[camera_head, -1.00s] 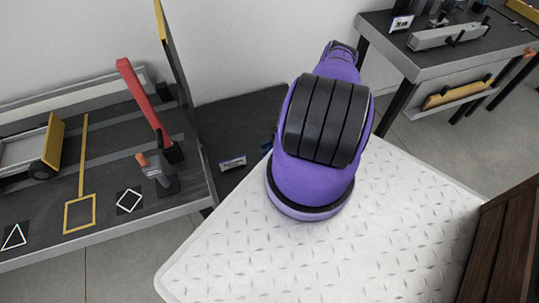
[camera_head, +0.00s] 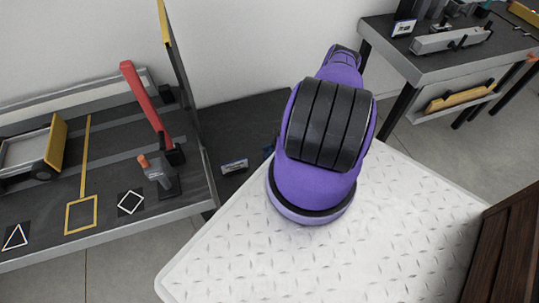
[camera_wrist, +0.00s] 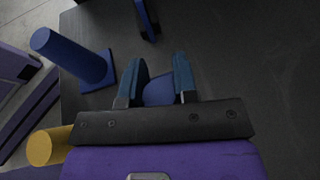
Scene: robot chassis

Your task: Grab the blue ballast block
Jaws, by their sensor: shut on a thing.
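My gripper (camera_wrist: 159,66) shows in the wrist view with its two dark blue-teal fingers on either side of a blue rounded piece (camera_wrist: 158,92), taken as the blue ballast block. The fingers are shut on it. Its lower part is hidden behind the dark gripper bar, so its full shape and whether it touches the dark surface (camera_wrist: 240,60) cannot be told. In the head view my purple arm hides the gripper and the held piece.
In the wrist view a blue post on a square base (camera_wrist: 75,58) stands left of my gripper, with a yellow cylinder (camera_wrist: 45,147) below it. Another blue piece (camera_wrist: 147,18) lies ahead. In the head view a shelf (camera_head: 110,225) is left and a table (camera_head: 440,65) right.

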